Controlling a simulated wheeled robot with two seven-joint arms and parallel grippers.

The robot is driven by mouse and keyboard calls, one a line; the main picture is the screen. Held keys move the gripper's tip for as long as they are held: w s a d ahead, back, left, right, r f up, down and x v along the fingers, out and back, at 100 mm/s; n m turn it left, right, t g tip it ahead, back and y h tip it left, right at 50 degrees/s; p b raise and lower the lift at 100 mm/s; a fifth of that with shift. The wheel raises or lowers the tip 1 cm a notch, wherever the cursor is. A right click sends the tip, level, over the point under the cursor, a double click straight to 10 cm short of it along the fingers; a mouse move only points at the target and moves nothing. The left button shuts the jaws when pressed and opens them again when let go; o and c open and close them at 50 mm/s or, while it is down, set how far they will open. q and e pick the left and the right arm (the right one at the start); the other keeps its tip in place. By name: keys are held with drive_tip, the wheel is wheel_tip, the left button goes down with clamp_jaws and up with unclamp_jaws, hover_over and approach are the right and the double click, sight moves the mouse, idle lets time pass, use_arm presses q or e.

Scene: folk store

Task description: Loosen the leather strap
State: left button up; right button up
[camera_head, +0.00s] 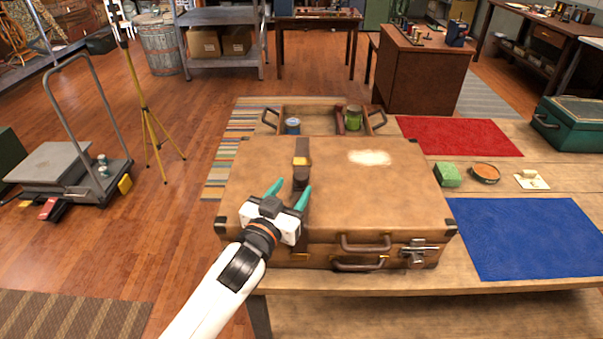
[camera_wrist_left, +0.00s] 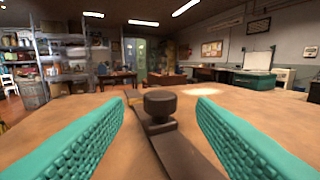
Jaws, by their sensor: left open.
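A brown leather suitcase (camera_head: 354,182) lies closed on the wooden table, with metal corners and a latch at its front right. A dark leather strap (camera_head: 301,175) with a brass buckle plate (camera_head: 302,160) runs over the left part of its lid. My left gripper (camera_head: 288,193) is open above the lid, its teal fingers on either side of the strap. In the left wrist view a dark brown knob (camera_wrist_left: 160,103) on the strap stands between the open fingers, apart from both. The gripper hides the strap's front part in the head view. My right gripper is not in view.
Behind the suitcase is a wooden tray (camera_head: 312,110) with a blue tin and a green jar. To the right are a red mat (camera_head: 458,137), a blue mat (camera_head: 527,236), a green sponge (camera_head: 447,175), a round tin (camera_head: 485,173) and a green case (camera_head: 570,124).

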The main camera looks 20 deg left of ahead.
sight(298, 181)
use_arm(q)
drive_tip(key=w, duration=0.4)
drive_tip(key=shift+w+d, duration=0.25)
drive_tip(key=shift+d, duration=0.05)
drive_tip(key=shift+w, duration=0.55)
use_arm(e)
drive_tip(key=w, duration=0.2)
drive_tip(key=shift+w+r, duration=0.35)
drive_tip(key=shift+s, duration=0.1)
